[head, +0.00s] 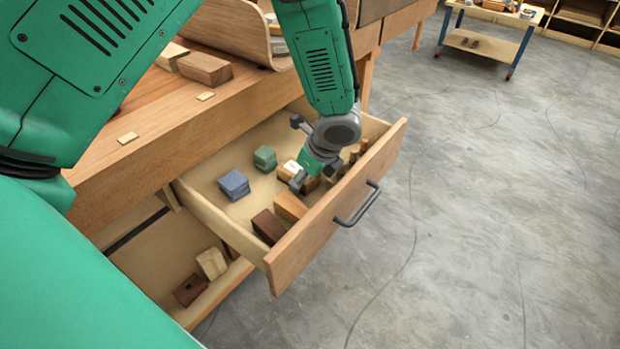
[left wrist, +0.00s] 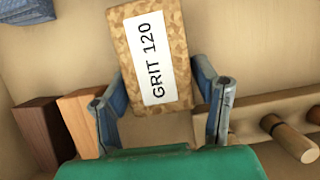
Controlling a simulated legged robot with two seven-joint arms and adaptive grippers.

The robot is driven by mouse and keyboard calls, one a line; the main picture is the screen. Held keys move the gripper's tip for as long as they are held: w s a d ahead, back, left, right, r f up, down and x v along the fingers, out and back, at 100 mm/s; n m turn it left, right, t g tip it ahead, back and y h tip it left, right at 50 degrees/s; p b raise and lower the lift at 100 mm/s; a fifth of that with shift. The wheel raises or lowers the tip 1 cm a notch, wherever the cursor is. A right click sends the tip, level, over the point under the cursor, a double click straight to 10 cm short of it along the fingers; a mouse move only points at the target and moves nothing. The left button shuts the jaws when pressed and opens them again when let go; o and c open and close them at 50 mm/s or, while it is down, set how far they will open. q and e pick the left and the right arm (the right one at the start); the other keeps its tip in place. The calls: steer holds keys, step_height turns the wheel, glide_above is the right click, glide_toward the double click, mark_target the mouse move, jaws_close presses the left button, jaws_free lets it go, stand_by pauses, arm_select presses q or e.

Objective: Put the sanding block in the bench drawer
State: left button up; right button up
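The sanding block is a cork block with a white "GRIT 120" label, in the left wrist view (left wrist: 180,45). It also shows in the head view (head: 291,168), partly covered by my gripper. My left gripper (head: 314,180) reaches down into the open bench drawer (head: 330,207). In the left wrist view its fingers (left wrist: 160,85) lie against both sides of the block's near end. The block is inside the drawer walls, low over the drawer floor; I cannot tell whether it touches the floor. My right gripper is not in view.
The drawer also holds a blue block (head: 234,185), a green block (head: 265,158), a dark brown block (head: 269,226), an orange-brown block (head: 290,207) and a rack of pegs (left wrist: 285,135). Wood blocks (head: 204,68) and a bent wooden form (head: 228,28) stand on the bench. The drawer floor's middle has free room.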

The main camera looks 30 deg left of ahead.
arm_select(q)
steer(key=shift+s+a+f, duration=0.1)
steer(key=shift+s+f, duration=0.05)
steer(key=shift+f, duration=0.05)
steer(key=shift+d+r, duration=0.25)
steer(key=shift+d, duration=0.65)
steer(key=shift+a+f, duration=0.15)
steer(key=shift+a, duration=0.55)
steer(key=p+v, duration=0.3)
steer(key=v, duration=0.9)
steer(key=shift+d+r+p, duration=0.2)
steer(key=shift+r+p, duration=0.05)
steer(key=shift+p, duration=0.05)
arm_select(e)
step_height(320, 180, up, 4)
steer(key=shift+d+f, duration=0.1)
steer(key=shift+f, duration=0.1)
arm_select(q)
steer(key=shift+d, duration=0.1)
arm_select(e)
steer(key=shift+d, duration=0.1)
